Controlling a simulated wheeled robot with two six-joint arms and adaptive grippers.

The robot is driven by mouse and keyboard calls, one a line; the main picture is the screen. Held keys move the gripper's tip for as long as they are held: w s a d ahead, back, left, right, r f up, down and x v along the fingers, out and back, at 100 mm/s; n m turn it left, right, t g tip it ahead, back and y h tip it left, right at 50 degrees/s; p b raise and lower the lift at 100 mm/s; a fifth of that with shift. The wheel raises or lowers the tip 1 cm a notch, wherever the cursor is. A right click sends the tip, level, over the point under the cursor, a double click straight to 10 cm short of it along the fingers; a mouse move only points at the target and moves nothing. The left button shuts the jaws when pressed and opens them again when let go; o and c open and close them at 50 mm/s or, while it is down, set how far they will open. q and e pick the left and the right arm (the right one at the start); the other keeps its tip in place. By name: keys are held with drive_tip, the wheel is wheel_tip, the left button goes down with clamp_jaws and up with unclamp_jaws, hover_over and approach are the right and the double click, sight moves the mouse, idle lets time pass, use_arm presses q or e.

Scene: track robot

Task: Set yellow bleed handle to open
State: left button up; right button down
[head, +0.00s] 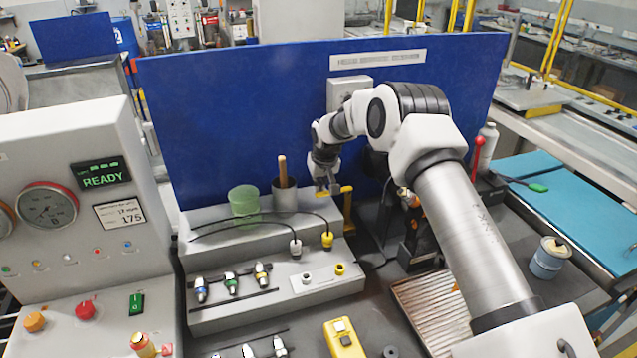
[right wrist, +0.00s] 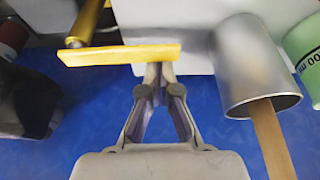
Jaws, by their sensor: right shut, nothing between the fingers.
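The yellow bleed handle (head: 347,189) is a flat bar lying roughly level on top of a yellow post (head: 347,215), at the right end of the grey block. In the right wrist view the bar (right wrist: 110,54) runs nearly straight across the picture. My right gripper (head: 328,189) is shut and empty, its fingers pointing down beside the bar's free end. In the right wrist view the fingertips (right wrist: 158,72) sit right at that end; I cannot tell whether they touch it. My left gripper is not in view.
A metal cup (head: 284,198) with a wooden stick and a green cup (head: 243,202) stand left of the handle. Two black hoses with yellow (head: 327,240) and white (head: 295,247) plugs cross the grey block. A blue panel (head: 240,120) rises behind. The left console display (head: 101,174) reads READY.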

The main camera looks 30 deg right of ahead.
drive_tip(key=shift+s, duration=0.1)
drive_tip(key=shift+s+a+r+n, duration=0.2)
drive_tip(key=shift+s+n, duration=0.2)
drive_tip(key=shift+s, duration=0.25)
drive_tip(key=shift+w+f, duration=0.1)
drive_tip(key=shift+f, duration=0.05)
